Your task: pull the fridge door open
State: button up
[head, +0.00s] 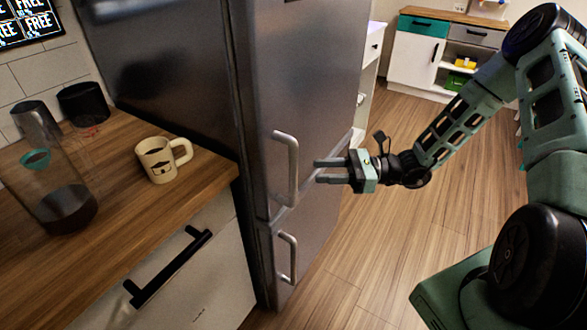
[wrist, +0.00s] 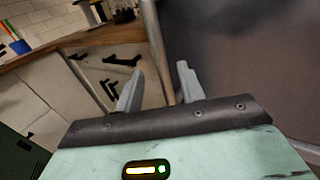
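The tall grey metallic fridge has an upper door (head: 310,75) and a lower door (head: 312,230), and both look closed. The upper door's vertical bar handle (head: 292,165) is near its left edge; the lower door has a shorter handle (head: 288,258). My gripper (head: 317,171) is open and empty, level with the lower half of the upper handle, its fingertips just short of it. In the wrist view, a pale handle bar (wrist: 157,45) runs between the two open fingers of my gripper (wrist: 159,77), with the grey door (wrist: 240,60) at right. I cannot tell any contact.
A wooden counter (head: 125,215) left of the fridge bears a cream mug (head: 160,160) and a glass carafe (head: 62,195). A drawer with a black handle (head: 170,268) is below. The wooden floor (head: 400,230) right of the fridge is clear; a white cabinet (head: 414,58) stands far back.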

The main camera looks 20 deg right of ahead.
aim_at(294, 171)
jog(key=x, duration=0.8)
jog(key=shift+p, duration=0.35)
jog(key=shift+d, duration=0.1)
grip_shut()
